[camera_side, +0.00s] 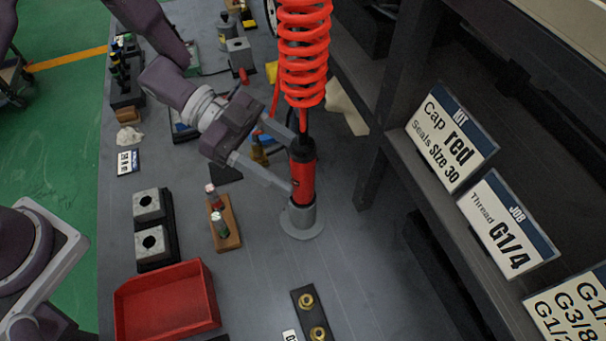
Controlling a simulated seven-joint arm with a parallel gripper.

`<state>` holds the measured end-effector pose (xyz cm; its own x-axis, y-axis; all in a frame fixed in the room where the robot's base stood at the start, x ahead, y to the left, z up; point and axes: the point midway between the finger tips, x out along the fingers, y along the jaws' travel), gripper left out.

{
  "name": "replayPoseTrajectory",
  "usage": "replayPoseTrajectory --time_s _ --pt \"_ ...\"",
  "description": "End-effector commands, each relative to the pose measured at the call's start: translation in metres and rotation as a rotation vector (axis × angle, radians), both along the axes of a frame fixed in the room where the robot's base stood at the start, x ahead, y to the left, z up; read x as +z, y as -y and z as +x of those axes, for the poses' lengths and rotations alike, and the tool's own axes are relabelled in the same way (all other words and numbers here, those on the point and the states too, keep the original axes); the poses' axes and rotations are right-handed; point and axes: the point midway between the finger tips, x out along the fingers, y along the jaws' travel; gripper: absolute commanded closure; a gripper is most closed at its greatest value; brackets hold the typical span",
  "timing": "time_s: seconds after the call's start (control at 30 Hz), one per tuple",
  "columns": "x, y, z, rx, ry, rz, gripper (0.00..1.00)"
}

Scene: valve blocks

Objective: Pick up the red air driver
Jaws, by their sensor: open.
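The red air driver (302,180) stands upright in a round grey holder (301,219) on the grey bench. A coiled red air hose (302,55) hangs above it and meets its black top. My gripper (292,160) comes in from the upper left. Its two fingers are spread, one near the driver's top and one at its lower body. The fingertips overlap the driver in this view; I cannot tell whether they touch it.
A red tray (168,303) and grey blocks with holes (150,241) are at the left. A wooden stand (225,222) with small bottles is left of the holder. Brass fittings (306,301) lie in front. A dark shelf with sign cards (452,137) borders the right.

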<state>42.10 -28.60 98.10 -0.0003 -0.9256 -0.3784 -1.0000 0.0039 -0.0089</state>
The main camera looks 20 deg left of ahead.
Motion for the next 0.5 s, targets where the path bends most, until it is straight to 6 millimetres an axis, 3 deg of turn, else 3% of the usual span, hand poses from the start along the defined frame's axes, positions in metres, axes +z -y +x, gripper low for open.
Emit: replayPoseTrajectory --time_s 0.3,0.5 --pt "-0.017 0.050 0.003 0.000 -0.001 0.003 0.41" --pt "-0.018 0.053 0.004 0.003 0.000 0.004 0.41"
